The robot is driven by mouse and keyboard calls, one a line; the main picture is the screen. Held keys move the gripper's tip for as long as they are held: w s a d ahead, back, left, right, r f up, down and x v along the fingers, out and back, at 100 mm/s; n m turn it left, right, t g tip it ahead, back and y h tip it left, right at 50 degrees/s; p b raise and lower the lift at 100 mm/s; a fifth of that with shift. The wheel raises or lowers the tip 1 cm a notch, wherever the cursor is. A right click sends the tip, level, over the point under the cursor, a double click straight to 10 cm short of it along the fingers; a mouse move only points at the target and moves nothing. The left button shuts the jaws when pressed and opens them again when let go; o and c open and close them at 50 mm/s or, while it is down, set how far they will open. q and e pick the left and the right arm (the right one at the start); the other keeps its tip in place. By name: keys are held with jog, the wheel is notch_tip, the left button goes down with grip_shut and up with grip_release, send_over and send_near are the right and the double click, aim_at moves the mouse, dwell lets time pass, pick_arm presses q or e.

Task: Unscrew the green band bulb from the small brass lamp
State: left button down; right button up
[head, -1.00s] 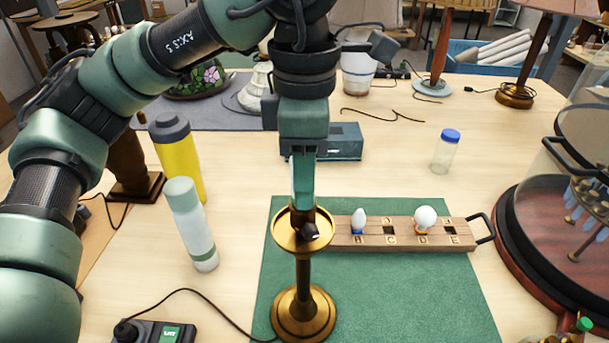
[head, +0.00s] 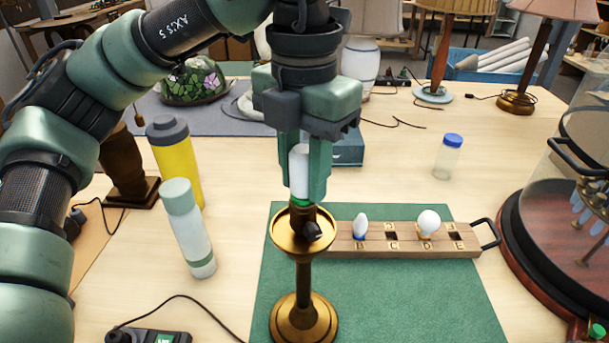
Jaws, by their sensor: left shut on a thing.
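The small brass lamp (head: 303,275) stands upright on a green mat (head: 420,300). The green band bulb (head: 299,172) is upright over the lamp's socket, its white glass between my fingers and its green band just below them. I cannot tell whether its base is still in the socket. My left gripper (head: 304,185) points down and is shut on the bulb, one finger on each side. My right gripper is not in view.
A wooden bulb rack (head: 400,247) with two white bulbs lies right of the lamp. A pale bottle (head: 190,235) and a yellow bottle (head: 178,165) stand left. A blue-capped jar (head: 448,160) and a glass dome (head: 560,210) are at the right.

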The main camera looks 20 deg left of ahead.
pick_arm(q)
jog(key=n+b, duration=0.1)
jog(key=n, duration=0.2)
jog(key=shift+f+n, duration=0.1)
jog(key=shift+n, duration=1.2)
jog(key=n+b, duration=0.2)
jog(key=n, duration=0.2)
jog(key=shift+a, duration=0.1)
jog(key=n, duration=0.3)
jog(key=shift+b, duration=0.35)
jog(key=shift+n, duration=0.6)
